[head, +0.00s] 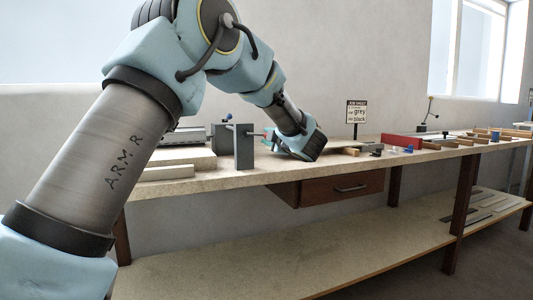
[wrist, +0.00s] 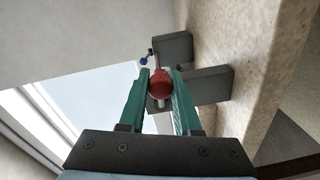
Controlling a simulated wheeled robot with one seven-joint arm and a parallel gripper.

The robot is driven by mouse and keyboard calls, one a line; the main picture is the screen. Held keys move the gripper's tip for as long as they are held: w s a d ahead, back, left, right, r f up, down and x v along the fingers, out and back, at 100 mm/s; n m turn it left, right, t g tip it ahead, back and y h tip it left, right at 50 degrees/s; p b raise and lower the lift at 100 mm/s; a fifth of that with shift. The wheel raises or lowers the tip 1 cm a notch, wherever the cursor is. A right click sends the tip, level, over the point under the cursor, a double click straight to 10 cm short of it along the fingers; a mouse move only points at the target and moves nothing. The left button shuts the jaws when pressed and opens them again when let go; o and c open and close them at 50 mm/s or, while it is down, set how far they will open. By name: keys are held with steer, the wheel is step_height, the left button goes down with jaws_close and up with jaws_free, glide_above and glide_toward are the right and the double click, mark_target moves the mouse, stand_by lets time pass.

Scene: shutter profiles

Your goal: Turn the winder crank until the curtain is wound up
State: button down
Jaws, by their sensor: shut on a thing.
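The winder stands at the left part of the bench, with a dark grey upright plate (head: 243,146) facing me. In the wrist view two dark grey plates (wrist: 208,85) show. The crank's red knob (wrist: 160,84) sits between the green fingers of my gripper (wrist: 160,88), which is shut on it. In the head view my gripper (head: 271,138) is just right of the plate, and its fingers are small and partly hidden. A small blue knob (head: 228,117) shows above the winder. Grey slatted pieces (head: 184,136) lie left of the winder; I cannot tell whether they are the curtain.
The bench top (head: 215,180) has a drawer (head: 342,187) below. A job sheet sign (head: 356,112) stands behind my wrist. A red block (head: 400,142) and several small parts lie to the right. Grey strips lie on the lower shelf (head: 370,255).

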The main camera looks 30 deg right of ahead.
steer(key=r+n+b, duration=0.1)
steer(key=n+b, duration=0.1)
steer(key=r+n+b, duration=0.1)
steer(key=n+b, duration=0.2)
steer(key=shift+a+r+b, duration=0.2)
steer(key=shift+b, duration=0.1)
steer(key=shift+a+r+n+h+b, duration=0.2)
steer(key=shift+r+n+b, duration=0.3)
steer(key=shift+n+b, duration=0.45)
steer(key=shift+a+r+n+h+b, duration=0.1)
steer(key=shift+a+r+n+b, duration=0.15)
steer(key=shift+r+n+b, duration=0.45)
steer(key=shift+f+n, duration=0.2)
steer(key=shift+n, duration=0.15)
steer(key=c, duration=0.6)
jaws_free()
steer(key=s+a, duration=0.1)
steer(key=s, duration=0.9)
steer(key=shift+s+a+r, duration=0.25)
steer(key=shift+s+a, duration=0.05)
steer(key=shift+s, duration=0.1)
